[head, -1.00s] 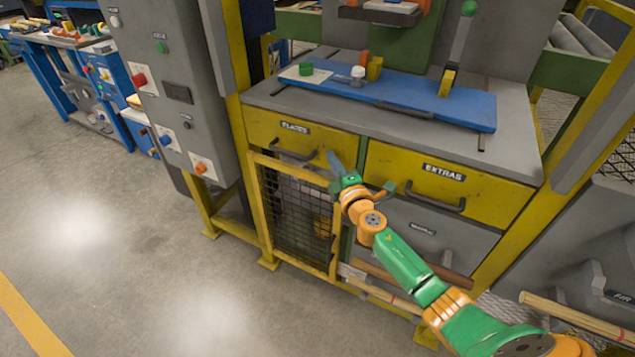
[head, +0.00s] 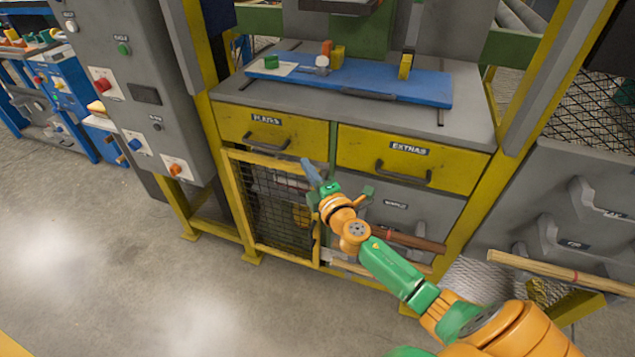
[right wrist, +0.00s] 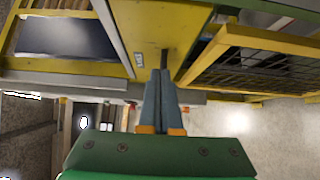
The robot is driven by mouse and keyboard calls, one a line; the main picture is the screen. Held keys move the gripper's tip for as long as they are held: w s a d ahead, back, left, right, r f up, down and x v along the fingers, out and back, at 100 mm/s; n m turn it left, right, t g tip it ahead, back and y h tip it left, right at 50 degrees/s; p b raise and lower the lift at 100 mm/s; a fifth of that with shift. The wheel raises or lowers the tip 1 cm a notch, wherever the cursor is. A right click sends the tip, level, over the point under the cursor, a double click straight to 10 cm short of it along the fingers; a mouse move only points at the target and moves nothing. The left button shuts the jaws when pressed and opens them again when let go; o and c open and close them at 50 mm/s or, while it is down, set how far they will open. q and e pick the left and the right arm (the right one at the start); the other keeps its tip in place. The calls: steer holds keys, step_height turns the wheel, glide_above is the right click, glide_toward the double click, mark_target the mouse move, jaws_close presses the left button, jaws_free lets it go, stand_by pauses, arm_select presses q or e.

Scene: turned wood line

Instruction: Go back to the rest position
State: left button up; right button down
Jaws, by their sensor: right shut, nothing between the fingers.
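My right gripper (head: 311,173) hangs in front of the yellow workbench, near the gap between the plates drawer (head: 285,133) and the extras drawer (head: 410,160). Its blue-grey fingers are together and hold nothing. In the right wrist view the closed fingers (right wrist: 161,100) point at the yellow frame and a mesh door. My right arm reaches in from the lower right in the head view. Both labelled drawers look shut. My left gripper is not in the frames.
A blue board (head: 390,85) with small green, orange and yellow pieces lies on the grey bench top. A grey control cabinet (head: 130,80) with buttons stands at the left. Below the plates drawer is a mesh door (head: 275,205). The concrete floor (head: 110,260) at the left is clear.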

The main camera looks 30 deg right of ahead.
steer(key=s, duration=0.6)
steer(key=s+a+f+m+g+p, duration=0.1)
steer(key=s+f+m+g+p, duration=0.4)
steer(key=f, duration=0.5)
steer(key=s+f+m+g+p, duration=0.2)
steer(key=s+f+g, duration=0.2)
steer(key=s+f, duration=0.5)
steer(key=s+a+f+m+g+p, duration=0.1)
steer(key=s+a+f+m+g, duration=0.1)
steer(key=s, duration=0.6)
steer(key=s+a+f+m+g+y+p, duration=0.1)
steer(key=s+a+f+m+g+p, duration=0.1)
steer(key=s+f, duration=0.3)
steer(key=s+a+f+m+g+y+p, duration=0.1)
steer(key=s+a+f+m+g, duration=0.2)
steer(key=s, duration=0.8)
steer(key=shift+s+a+f+g, duration=0.3)
steer(key=shift+a+f+g, duration=0.15)
steer(key=shift+a, duration=0.1)
